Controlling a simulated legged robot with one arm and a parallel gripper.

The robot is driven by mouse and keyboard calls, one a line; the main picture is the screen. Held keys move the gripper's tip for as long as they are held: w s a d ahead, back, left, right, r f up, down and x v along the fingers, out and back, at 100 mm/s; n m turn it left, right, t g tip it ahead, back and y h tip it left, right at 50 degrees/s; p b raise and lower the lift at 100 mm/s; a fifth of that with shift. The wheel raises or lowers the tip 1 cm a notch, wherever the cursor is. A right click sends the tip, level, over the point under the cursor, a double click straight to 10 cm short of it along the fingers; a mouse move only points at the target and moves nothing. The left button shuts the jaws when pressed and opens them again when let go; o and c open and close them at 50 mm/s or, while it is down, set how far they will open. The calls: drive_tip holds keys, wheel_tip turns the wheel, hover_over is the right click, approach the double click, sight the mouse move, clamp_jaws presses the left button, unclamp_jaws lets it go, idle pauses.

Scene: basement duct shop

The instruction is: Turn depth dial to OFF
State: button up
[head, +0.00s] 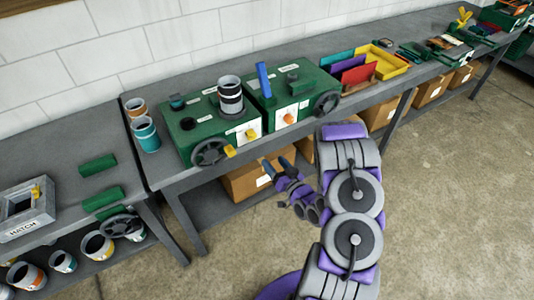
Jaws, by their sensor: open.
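Two green machine boxes stand side by side on the grey bench, a left box (200,130) and a right box (316,84). The left box's front has a dark handwheel (210,152), a yellow lever (230,151) and a white plate with a yellow knob (251,134). The right box's front has a white plate with an orange knob (289,117) and a dark handwheel (327,104). The labels are too small to read, so I cannot tell which is the depth dial. My gripper (278,165) is open and empty, below and in front of the boxes, apart from the knobs.
A striped can (230,94) and a blue upright piece (264,79) stand on the boxes. Cups (146,134) stand at the left bench end. A yellow tray (392,66) is right of the boxes. Cardboard boxes (245,181) sit below. Open concrete floor (450,190) lies to the right.

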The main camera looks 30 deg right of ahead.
drive_tip(key=shift+s+d, duration=0.1)
drive_tip(key=shift+s, duration=0.95)
drive_tip(key=shift+w, duration=0.15)
drive_tip(key=s+a+r+n+g+h, duration=0.2)
drive_tip(key=s+r+n+g+h, duration=0.3)
drive_tip(key=r+g, duration=0.75)
drive_tip(key=s+a+r+g+y, duration=0.1)
drive_tip(key=s+a+r+g, duration=0.1)
drive_tip(key=s+a, duration=0.4)
drive_tip(key=s+a+r+m+g+y, duration=0.1)
drive_tip(key=s+a+r+g, duration=0.2)
drive_tip(key=s, duration=0.9)
drive_tip(key=s+a+r+g+y, duration=0.2)
drive_tip(key=s+a+r, duration=0.3)
drive_tip(key=s+a, duration=0.4)
drive_tip(key=shift+s+a+r, duration=0.25)
drive_tip(key=shift+s+r, duration=0.05)
drive_tip(key=shift+s, duration=0.3)
